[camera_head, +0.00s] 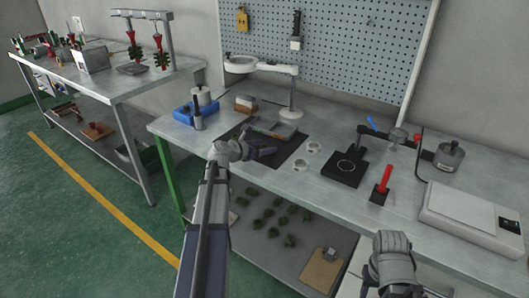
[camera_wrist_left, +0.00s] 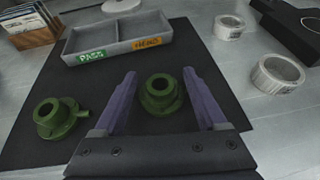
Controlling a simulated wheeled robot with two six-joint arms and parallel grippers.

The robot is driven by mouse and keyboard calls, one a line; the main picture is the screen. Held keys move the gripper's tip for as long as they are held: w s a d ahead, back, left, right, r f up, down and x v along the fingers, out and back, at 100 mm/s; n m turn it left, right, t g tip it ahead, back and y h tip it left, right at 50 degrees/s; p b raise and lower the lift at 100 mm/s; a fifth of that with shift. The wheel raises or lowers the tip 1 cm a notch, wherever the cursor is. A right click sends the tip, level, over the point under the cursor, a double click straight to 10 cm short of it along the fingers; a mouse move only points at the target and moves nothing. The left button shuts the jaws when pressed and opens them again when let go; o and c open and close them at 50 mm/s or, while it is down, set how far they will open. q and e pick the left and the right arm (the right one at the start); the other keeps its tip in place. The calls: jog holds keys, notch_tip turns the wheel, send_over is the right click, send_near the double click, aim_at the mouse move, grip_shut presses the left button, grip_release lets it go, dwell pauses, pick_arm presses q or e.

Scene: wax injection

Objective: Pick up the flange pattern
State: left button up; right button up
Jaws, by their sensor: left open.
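A green flanged part (camera_wrist_left: 160,95) with a round base and raised hollow hub, which looks like the flange pattern, sits on the black mat (camera_wrist_left: 130,146). In the left wrist view it lies between the two fingers of my left gripper (camera_wrist_left: 160,88), with gaps on both sides. My left gripper (camera_head: 264,150) is open and low over the mat in the head view, hiding the part there. A second green part (camera_wrist_left: 57,118) with a side stub sits on the mat to the left, outside the fingers. My right arm shows at the bottom right; its fingers are not clear.
A grey two-compartment tray (camera_wrist_left: 122,40) labelled PASS lies just beyond the parts. Two white rings (camera_wrist_left: 278,74) stand to the right. A magnifier lamp (camera_head: 291,112), blue container (camera_head: 190,113), black stand (camera_head: 344,172) and scale (camera_head: 470,215) occupy the bench.

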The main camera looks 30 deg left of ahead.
aim_at(264, 146)
pick_arm(q)
grip_shut()
dwell(0.5)
jog(key=shift+r, duration=0.15)
notch_tip(264, 146, up, 10)
jog(key=p, duration=1)
